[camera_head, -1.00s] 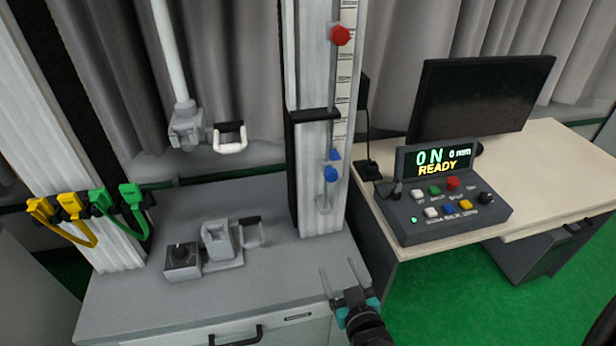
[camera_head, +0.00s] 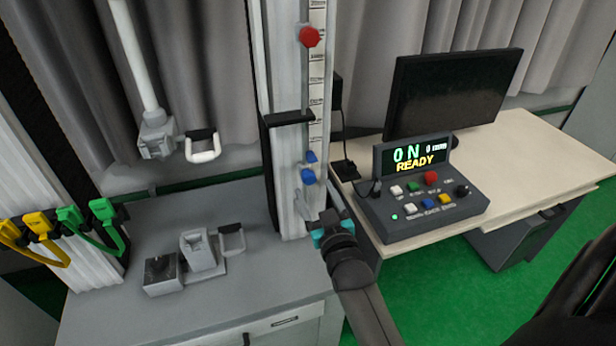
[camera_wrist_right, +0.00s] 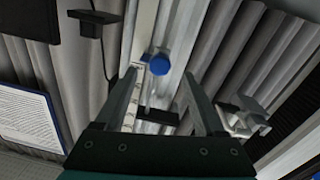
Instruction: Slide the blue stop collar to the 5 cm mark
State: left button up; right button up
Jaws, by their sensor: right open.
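The blue stop collar (camera_head: 308,172) sits low on the scaled rail (camera_head: 316,105) of the drop tower, with its round blue knob facing out. In the right wrist view the blue knob (camera_wrist_right: 159,64) shows ahead, in the gap between the fingers and apart from them. My right gripper (camera_head: 320,205) is open and empty, just below the collar in the head view; it also shows in the right wrist view (camera_wrist_right: 160,100). The scale marks are too small to read. My left gripper is not in view.
A red knob (camera_head: 309,37) is higher on the rail, and a black bracket (camera_head: 290,117) is beside it. A control box (camera_head: 425,190) reading READY and a monitor (camera_head: 452,92) stand on the right table. Grey fixtures (camera_head: 197,250) stand on the left bench.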

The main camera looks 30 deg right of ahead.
aim_at(310, 181)
jog(key=x, duration=0.6)
jog(key=shift+w+d+b, duration=0.1)
jog(key=shift+w+b, duration=0.15)
jog(key=shift+b, duration=0.15)
grip_shut()
jog(key=shift+f, duration=0.1)
dwell(1.0)
